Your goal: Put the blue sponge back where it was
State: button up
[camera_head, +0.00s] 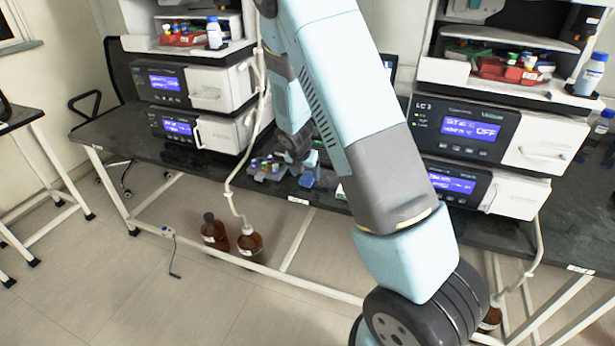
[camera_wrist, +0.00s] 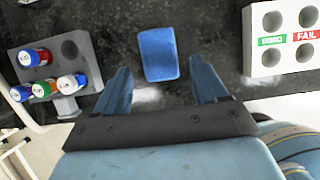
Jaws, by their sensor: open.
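The blue sponge (camera_wrist: 158,52) lies flat on the dark bench top in the wrist view, a little longer than wide. My gripper (camera_wrist: 159,66) is open, with one blue finger left and one right of the sponge's near end. Nothing is held, and I cannot tell how high the fingertips are above the bench. In the head view my gripper (camera_head: 305,160) is small and partly behind my arm, over the bench's front part. A blue patch below it may be the sponge or a finger.
A grey rack (camera_wrist: 78,44) with several capped vials stands left of the sponge; it also shows in the head view (camera_head: 268,177). A white holed rack (camera_wrist: 254,62) with green and red "FAIL" labels stands right. Instrument stacks flank the spot. Brown bottles (camera_head: 250,246) stand below the bench.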

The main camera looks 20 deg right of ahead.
jog(key=s+d+r+m, duration=0.1)
jog(key=s+r+m, duration=0.4)
jog(key=r, duration=0.4)
jog(key=s+r+m+y, duration=0.1)
jog(key=s+r+m, duration=0.4)
jog(key=r, duration=0.4)
jog(key=s+d+r+m, duration=0.1)
jog(key=s+r+m, duration=0.4)
jog(key=r, duration=0.4)
jog(key=s+r+m+t, duration=0.1)
jog(key=s+r+m, duration=0.3)
jog(key=s+m, duration=0.3)
jog(key=s+r+m+t+y, duration=0.1)
jog(key=s+r+m, duration=0.3)
jog(key=s, duration=0.9)
jog(key=m, duration=0.2)
jog(key=shift+r+m+y, duration=0.15)
jog(key=shift+m+y, duration=0.15)
jog(key=shift+m, duration=0.1)
